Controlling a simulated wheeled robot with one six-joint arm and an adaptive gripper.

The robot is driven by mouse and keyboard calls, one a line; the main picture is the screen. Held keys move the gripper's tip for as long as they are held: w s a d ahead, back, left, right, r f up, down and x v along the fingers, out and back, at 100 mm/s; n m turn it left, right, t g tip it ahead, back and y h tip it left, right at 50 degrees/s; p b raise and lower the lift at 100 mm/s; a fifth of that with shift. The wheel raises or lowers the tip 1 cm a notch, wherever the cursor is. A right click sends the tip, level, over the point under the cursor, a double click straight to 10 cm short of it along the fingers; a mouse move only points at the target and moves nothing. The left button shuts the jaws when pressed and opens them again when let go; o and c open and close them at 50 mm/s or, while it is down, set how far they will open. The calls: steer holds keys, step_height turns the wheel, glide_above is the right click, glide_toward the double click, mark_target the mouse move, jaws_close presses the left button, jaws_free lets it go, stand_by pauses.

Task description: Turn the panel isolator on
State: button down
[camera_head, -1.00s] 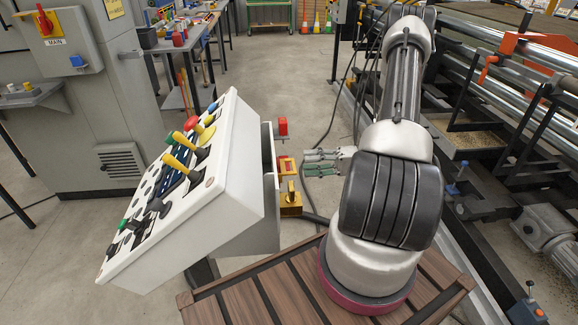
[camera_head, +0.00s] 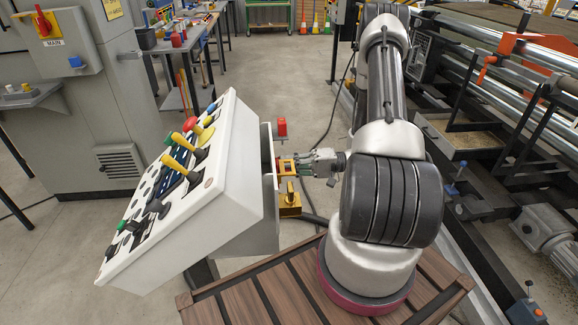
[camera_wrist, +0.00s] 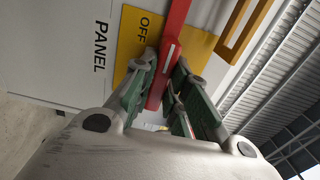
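The panel isolator is a yellow plate (camera_wrist: 204,43) with a red handle (camera_wrist: 177,38). In the wrist view the word OFF shows on the plate beside the handle, and PANEL is printed on the pale surface at left. In the head view the isolator is at the right side of the white control console (camera_head: 236,190), seen edge-on. My gripper (camera_head: 300,165) reaches it from the right. In the wrist view its green-padded fingers (camera_wrist: 160,88) lie close along both sides of the red handle and appear closed on it. The exact contact is partly hidden.
A yellow padlock-like block (camera_head: 290,205) hangs just below the isolator, and a red knob (camera_head: 282,127) sticks out above it. A grey cabinet (camera_head: 85,110) with a MAIN switch stands at left. Roller machinery (camera_head: 500,120) stands at right. Open floor lies behind the console.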

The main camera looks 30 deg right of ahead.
steer(key=shift+m, duration=0.3)
steer(key=m, duration=1.7)
steer(key=shift+m, duration=0.3)
stand_by(0.4)
steer(key=c, duration=1.4)
jaws_free()
steer(key=shift+d, duration=0.1)
